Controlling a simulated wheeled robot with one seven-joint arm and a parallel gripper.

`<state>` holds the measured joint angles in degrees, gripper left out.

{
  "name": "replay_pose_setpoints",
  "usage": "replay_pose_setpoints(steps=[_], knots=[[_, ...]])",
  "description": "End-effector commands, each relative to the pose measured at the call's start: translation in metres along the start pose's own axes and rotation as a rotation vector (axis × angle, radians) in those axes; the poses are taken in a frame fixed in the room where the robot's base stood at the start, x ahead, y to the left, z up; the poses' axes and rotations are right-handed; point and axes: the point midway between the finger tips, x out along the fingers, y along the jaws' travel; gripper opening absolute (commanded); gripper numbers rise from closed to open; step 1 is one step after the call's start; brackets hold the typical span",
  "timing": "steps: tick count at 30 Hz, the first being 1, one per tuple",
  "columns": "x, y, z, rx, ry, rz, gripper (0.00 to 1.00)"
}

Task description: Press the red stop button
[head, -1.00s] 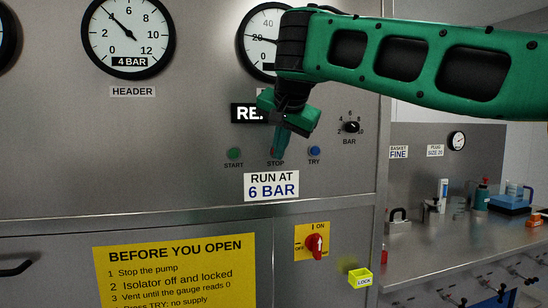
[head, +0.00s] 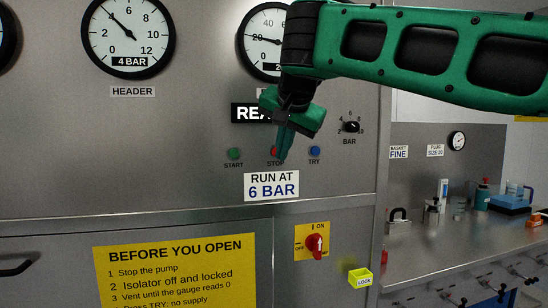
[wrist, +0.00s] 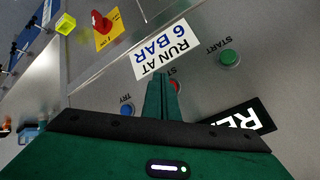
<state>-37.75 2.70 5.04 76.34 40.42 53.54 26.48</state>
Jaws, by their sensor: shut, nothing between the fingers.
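The red stop button (head: 273,152) sits on the steel panel above the STOP label, between the green START button (head: 234,154) and the blue TRY button (head: 314,151). My gripper (head: 281,150) is shut and empty, its fingers pointing down toward the panel just beside the red button and partly covering it. In the wrist view, the shut fingers (wrist: 162,80) hide part of the STOP label, and the red button (wrist: 177,87) shows at their edge. I cannot tell whether the fingertips touch the button or the panel.
A BAR selector knob (head: 351,127) is right of the buttons. A RUN AT 6 BAR label (head: 271,187) lies below them. A red isolator switch (head: 315,243) and a yellow lock (head: 360,278) are lower down. A bench (head: 440,240) with bottles stands at right.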

Motion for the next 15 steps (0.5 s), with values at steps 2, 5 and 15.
replay_pose_setpoints(steps=[2,5,15], knots=[[-0.005,0.004,0.004,0.000,0.000,0.000,0.00],[-0.011,0.009,0.008,0.000,0.000,0.000,0.00],[-0.029,0.022,0.021,0.000,0.000,0.001,0.00]])
